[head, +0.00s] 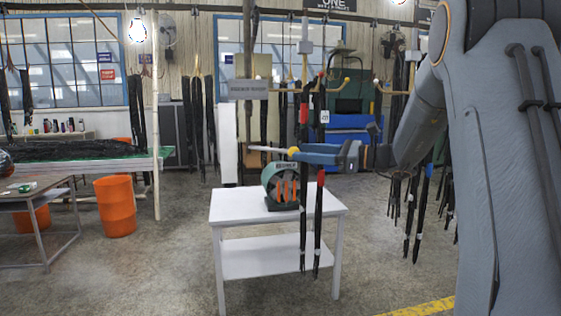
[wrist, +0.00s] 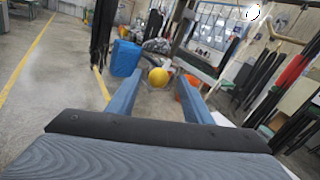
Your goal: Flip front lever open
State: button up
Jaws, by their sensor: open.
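A pale rod (head: 268,149) with a yellow ball end (head: 293,152) shows in the head view above a white table; it looks like the front lever, but its mount is hard to make out. My gripper (head: 300,154) reaches in from the right with its blue fingers at the ball. In the wrist view the yellow ball (wrist: 158,77) lies between the tips of my open gripper (wrist: 161,74), with gaps visible on both sides. I cannot tell how deep it sits between the fingers. The fingers hold nothing.
Black hoses with red bands (head: 304,215) hang close under my gripper. A green device (head: 282,187) stands on the white table (head: 235,213). More rack arms end in yellow balls (head: 346,80) behind. An orange barrel (head: 116,205) and a workbench stand left. Open floor lies in front.

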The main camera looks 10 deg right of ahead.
aim_at(288, 152)
jog(key=shift+p+x, duration=1.45)
jog(key=shift+x, duration=2.55)
jog(key=shift+f, duration=0.15)
grip_shut()
